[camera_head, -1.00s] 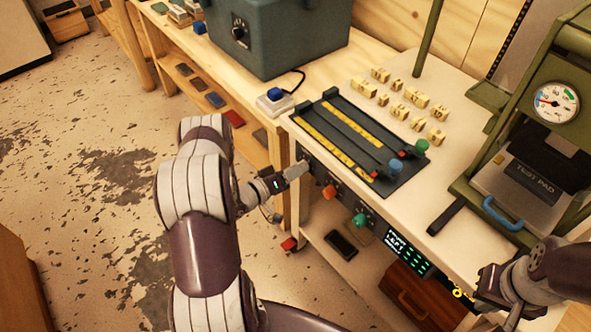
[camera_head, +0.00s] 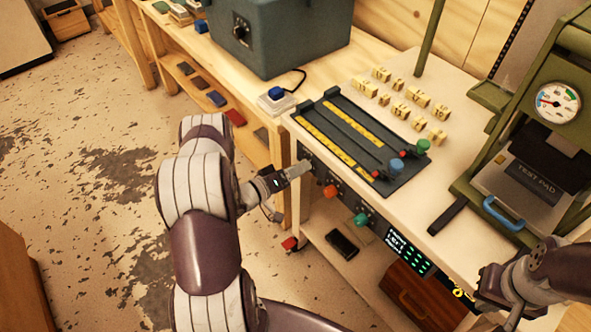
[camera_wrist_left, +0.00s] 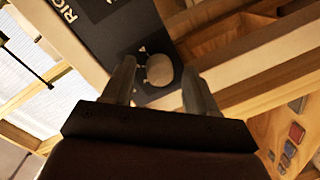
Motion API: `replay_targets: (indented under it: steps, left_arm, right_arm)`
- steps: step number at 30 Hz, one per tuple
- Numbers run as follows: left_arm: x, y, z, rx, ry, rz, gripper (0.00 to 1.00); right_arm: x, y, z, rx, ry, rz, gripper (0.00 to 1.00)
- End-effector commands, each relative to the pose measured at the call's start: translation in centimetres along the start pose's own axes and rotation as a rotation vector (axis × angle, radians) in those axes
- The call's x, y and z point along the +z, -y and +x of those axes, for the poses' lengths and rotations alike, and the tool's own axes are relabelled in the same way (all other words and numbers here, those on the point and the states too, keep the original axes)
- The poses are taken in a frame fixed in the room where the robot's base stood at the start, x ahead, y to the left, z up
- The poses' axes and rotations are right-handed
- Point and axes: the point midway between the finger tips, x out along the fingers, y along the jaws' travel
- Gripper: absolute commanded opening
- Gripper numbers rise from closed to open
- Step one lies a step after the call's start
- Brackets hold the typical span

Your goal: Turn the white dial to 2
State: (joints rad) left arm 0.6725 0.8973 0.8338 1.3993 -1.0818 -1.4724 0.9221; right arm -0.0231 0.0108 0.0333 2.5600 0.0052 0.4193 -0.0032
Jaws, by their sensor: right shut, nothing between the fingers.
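The white dial (camera_wrist_left: 160,69) shows in the left wrist view as a pale round knob on a dark panel (camera_wrist_left: 118,30) with small white marks beside it. My left gripper (camera_wrist_left: 160,88) has its fingers apart, one on each side of the dial, with a visible gap to it on both sides. The dial's numbers and setting are not readable. My right gripper (camera_head: 478,290) is shut and empty at the lower right.
An orange knob (camera_head: 329,191), a green knob (camera_head: 361,220) and a lit display (camera_head: 408,252) are along the front panel. A black rail tray (camera_head: 350,145) lies on the bench top. A green press with a gauge (camera_head: 557,102) stands at right. Open floor lies left.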

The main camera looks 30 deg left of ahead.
Motion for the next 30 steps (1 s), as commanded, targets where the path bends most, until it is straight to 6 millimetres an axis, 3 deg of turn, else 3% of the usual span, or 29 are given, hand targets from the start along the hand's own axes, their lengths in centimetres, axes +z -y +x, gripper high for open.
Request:
replay_targets:
  steps: [5,15,18,22,30]
  left_arm:
    - [-0.1,0.1,-1.2,-0.003,-0.002,-0.001,0.58]
    - [-0.1,0.1,-9.8,-0.005,-0.005,-0.002,0.58]
    - [-0.1,0.1,-11.5,-0.003,-0.004,0.0,0.58]
    - [0.0,0.0,-12.6,-0.001,-0.002,0.0,0.58]
    - [0.0,0.0,-12.7,0.0,0.0,0.0,0.58]
  right_arm:
    - [0.0,0.0,-0.1,0.0,0.0,0.0,0.0]
    - [0.0,0.0,-0.3,0.0,0.0,0.0,0.0]
    - [0.0,0.0,-0.3,0.0,0.0,0.0,0.0]
    - [0.0,0.0,-0.3,0.0,0.0,0.0,0.0]
    - [0.0,0.0,-0.3,0.0,0.0,0.0,0.0]
